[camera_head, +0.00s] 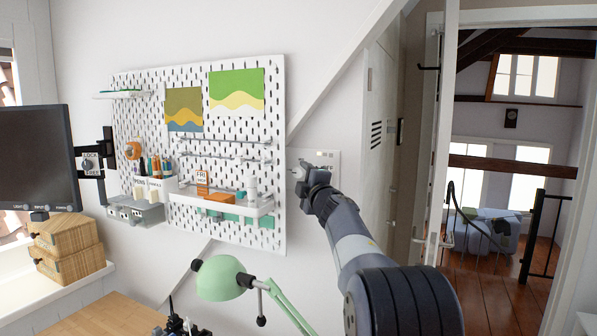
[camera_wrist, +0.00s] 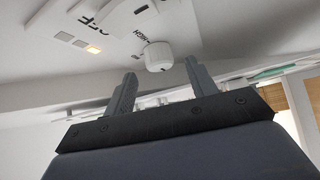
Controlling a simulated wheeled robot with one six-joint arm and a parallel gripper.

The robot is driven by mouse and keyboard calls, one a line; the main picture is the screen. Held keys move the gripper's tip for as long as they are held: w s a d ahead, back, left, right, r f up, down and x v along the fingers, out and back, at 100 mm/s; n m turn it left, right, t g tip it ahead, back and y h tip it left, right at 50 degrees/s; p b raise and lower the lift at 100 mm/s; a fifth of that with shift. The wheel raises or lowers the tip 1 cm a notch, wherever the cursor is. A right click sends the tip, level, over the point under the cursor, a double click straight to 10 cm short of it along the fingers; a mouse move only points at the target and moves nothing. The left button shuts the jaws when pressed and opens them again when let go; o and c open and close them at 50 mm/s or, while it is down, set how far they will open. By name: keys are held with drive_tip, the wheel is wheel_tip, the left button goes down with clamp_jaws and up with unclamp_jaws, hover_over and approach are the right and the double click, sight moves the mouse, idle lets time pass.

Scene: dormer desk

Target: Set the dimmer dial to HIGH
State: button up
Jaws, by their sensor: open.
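The dimmer dial (camera_wrist: 157,57) is a white round knob on a white wall panel (camera_wrist: 75,20) in the wrist view. The letters OFF and HIGH are printed near it. Which way the dial points cannot be told. My gripper (camera_wrist: 160,76) is open, its two grey fingers on either side of the dial's line, with the dial just beyond the tips and no clear contact. In the head view the panel (camera_head: 328,158) is on the wall right of the pegboard, and my gripper (camera_head: 303,180) covers its lower left; the dial cannot be made out there.
In the head view, a pegboard (camera_head: 150,85) with a shelf (camera_head: 240,207) stands close left of my gripper. A green lamp (camera_head: 222,278) is below. A doorway opens at right.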

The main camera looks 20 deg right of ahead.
sight(299, 172)
drive_tip(key=shift+w+r+p, duration=0.2)
drive_tip(key=shift+w+p, duration=0.2)
drive_tip(key=shift+w, duration=0.95)
drive_tip(key=shift+c, duration=0.4)
drive_tip(key=shift+d+f, duration=0.1)
drive_tip(key=c, duration=0.9)
